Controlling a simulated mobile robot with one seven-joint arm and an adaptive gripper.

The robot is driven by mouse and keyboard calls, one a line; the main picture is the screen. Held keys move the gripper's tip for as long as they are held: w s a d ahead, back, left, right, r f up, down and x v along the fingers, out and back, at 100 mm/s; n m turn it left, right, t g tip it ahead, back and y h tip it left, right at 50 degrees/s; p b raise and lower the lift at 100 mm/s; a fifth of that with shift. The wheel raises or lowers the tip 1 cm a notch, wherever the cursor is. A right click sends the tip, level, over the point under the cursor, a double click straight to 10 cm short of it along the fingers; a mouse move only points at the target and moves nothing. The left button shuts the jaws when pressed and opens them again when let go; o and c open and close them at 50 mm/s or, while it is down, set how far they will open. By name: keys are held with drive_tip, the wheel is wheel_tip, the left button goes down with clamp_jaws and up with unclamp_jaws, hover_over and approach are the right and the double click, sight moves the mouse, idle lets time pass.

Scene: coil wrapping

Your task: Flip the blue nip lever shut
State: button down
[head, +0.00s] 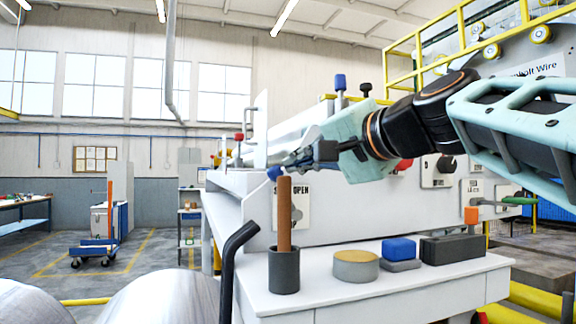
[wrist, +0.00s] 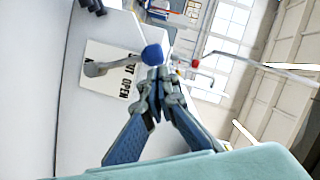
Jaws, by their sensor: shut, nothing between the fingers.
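The blue nip lever has a round blue knob (head: 273,173), also in the wrist view (wrist: 152,53), on a grey arm. Its pivot sits on a white plate (wrist: 105,75) marked SHUT and OPEN. In the wrist view the lever's arm crosses the plate on the SHUT side and leans away from OPEN. The same plate (head: 302,212) in the head view is partly hidden by a wooden handle. My gripper (wrist: 157,76) is shut and empty, its fingertips right beside the knob; I cannot tell if they touch. It also shows in the head view (head: 284,164).
A shelf (head: 320,298) in front holds a dark cup (head: 284,271) with the upright wooden handle (head: 284,215), a round tan-topped disc (head: 356,266), a blue block (head: 399,249) and a dark block (head: 457,248). A bent black bar (head: 230,265) rises at the shelf's left.

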drive_tip(key=shift+s+a+f+n, duration=0.1)
drive_tip(key=shift+s+a+n, duration=0.05)
drive_tip(key=shift+a+n, duration=0.3)
idle(0.6)
